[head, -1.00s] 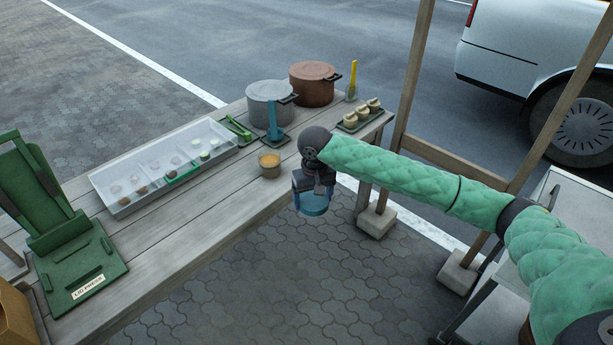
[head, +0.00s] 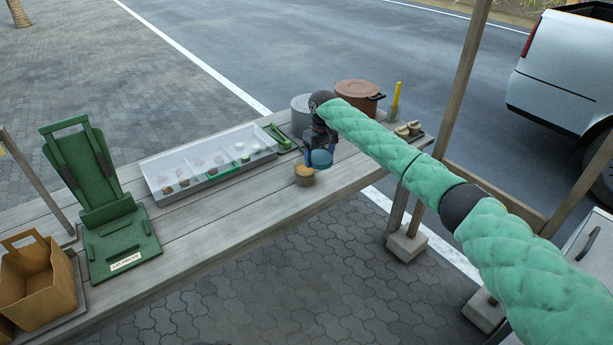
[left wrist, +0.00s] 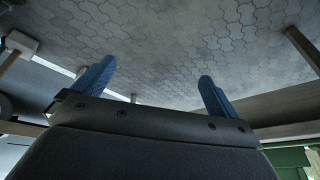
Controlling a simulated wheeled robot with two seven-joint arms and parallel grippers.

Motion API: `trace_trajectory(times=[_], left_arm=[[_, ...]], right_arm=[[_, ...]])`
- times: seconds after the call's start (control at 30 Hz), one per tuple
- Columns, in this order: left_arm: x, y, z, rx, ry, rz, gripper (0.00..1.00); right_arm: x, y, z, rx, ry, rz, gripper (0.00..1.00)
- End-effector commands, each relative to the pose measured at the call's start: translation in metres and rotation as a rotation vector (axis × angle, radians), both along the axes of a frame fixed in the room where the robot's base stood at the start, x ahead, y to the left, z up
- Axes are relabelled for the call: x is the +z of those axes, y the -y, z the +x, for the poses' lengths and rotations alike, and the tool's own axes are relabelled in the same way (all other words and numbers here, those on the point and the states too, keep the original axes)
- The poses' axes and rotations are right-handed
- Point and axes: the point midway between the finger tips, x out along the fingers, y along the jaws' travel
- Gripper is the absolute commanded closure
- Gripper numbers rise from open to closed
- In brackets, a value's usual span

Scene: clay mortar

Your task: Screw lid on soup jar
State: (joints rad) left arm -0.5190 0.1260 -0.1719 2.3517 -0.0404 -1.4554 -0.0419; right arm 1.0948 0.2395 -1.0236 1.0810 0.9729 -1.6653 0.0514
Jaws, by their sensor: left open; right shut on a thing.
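The soup jar (head: 305,180) is a small round tan container with orange soup at its open top. It stands upright on the wooden table near its front edge. My right gripper (head: 318,152) is just above and slightly right of the jar in the head view. It is shut on a round blue lid (head: 321,160), which looks close to the jar's rim. I cannot tell whether the lid touches the jar. My left gripper (left wrist: 157,88) shows only in the left wrist view, its two blue fingers wide apart with nothing between them.
A grey pot (head: 300,108) and a brown pot (head: 357,97) stand behind my right arm. A white divided tray (head: 165,186) lies left of the jar. A green lid press (head: 125,245) and a paper bag (head: 42,297) are at the left. Bare planks lie between.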

Motion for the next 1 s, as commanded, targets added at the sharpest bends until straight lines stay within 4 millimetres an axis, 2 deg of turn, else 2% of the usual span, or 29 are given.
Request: trace_trajectory(times=[0.1,0.3,0.7,1.0], left_arm=[[0.016,0.004,0.039,-0.067,0.109,0.05,0.02],[0.035,0.02,0.11,-0.203,0.304,0.157,0.02],[0.073,0.064,0.234,-0.493,0.663,0.411,0.02],[0.106,0.103,0.31,-0.727,0.914,0.639,0.02]], right_arm=[[0.012,-0.022,0.021,0.07,-0.002,-0.007,0.43],[0.021,-0.038,0.037,0.139,-0.005,-0.016,0.43],[0.027,-0.049,0.046,0.184,-0.008,-0.023,0.43],[0.029,-0.051,0.047,0.193,-0.008,-0.025,0.43]])
